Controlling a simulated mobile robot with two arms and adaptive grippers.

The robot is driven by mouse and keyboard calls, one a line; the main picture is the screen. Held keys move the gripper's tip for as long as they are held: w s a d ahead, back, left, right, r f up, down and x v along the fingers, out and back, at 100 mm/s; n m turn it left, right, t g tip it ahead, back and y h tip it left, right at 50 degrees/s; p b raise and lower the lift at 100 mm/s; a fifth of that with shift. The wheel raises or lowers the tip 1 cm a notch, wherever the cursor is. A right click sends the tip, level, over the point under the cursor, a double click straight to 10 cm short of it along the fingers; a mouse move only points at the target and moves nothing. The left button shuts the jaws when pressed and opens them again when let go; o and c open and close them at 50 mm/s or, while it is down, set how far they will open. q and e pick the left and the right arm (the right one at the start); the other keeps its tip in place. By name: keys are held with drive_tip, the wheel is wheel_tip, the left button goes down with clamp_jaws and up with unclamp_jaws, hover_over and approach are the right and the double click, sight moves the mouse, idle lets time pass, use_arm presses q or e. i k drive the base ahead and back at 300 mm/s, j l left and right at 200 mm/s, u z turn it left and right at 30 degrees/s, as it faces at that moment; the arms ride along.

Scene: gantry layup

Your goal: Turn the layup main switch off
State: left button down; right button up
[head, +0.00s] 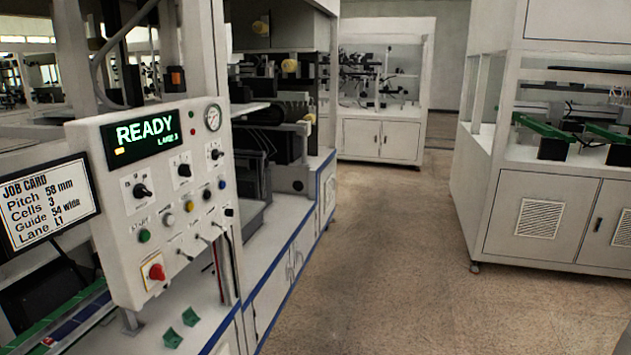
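A white control panel (122,222) stands at the left, angled toward me. At its lower left is a red rotary knob (156,271) on a yellow and white plate, which looks like the main switch; its label and exact setting are too small to read. The panel's display (146,135) is lit and reads "READY" and "LANE 3". Black knobs (142,190), a green button (144,236), other coloured buttons, toggle levers (201,238) and a round gauge (212,118) share the panel. Neither of my grippers is in view.
A job card (47,204) hangs left of the panel and reads pitch 58 mm, cells 3, guide 54 wide, lane L1. Two green pieces (172,338) lie on the machine bed below. Open floor (390,260) runs right of the machine, up to a white cabinet (540,215).

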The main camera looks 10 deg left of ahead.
sight(156, 271)
drive_tip(key=u, duration=1.25)
drive_tip(key=l+u, duration=0.15)
drive_tip(key=u, duration=0.15)
drive_tip(key=i+l+u, duration=0.1)
drive_tip(key=u, duration=0.15)
drive_tip(key=l+u, duration=0.25)
drive_tip(key=l, duration=0.8)
drive_tip(key=l+u, duration=0.3)
drive_tip(key=l, duration=0.75)
